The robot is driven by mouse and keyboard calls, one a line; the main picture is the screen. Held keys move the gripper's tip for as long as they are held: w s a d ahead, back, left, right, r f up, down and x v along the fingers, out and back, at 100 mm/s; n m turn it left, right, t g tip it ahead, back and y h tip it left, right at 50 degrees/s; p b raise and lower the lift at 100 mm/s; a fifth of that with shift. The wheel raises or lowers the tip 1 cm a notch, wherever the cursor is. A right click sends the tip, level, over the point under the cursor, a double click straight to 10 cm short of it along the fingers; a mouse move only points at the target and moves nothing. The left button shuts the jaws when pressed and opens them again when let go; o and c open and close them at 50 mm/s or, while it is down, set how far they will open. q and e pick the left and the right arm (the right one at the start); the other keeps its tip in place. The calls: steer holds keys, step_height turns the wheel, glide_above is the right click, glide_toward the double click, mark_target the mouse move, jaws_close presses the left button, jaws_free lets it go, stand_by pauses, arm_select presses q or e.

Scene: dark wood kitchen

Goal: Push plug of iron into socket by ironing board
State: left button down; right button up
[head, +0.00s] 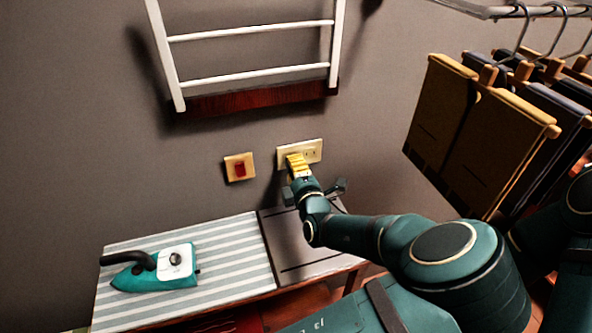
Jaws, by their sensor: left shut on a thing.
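The yellow plug (296,162) is at the left part of the pale wall socket (314,150), and its front end covers that part of the plate. I cannot tell whether its prongs are in the holes. My left gripper (301,181) is shut on the plug from below. The teal and white iron (160,268) lies on the striped left part of the ironing board (225,257), well left of the gripper. No cord between iron and plug can be made out. My right gripper is not in view.
A red switch (239,168) in a tan plate is left of the socket. A white rack (250,75) hangs on the wall above. Hanging brown trousers (480,135) are at the right, close above my arm. The wall left of the switch is clear.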

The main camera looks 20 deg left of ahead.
arm_select(q)
steer(key=shift+b, duration=1)
stand_by(1.8)
steer(key=shift+w+a, duration=0.3)
steer(key=shift+w, duration=0.1)
stand_by(0.6)
steer(key=c, duration=0.7)
jaws_free()
steer(key=shift+d, duration=0.1)
steer(key=v, duration=1.1)
steer(key=shift+s+d, duration=0.2)
steer(key=shift+s, duration=0.15)
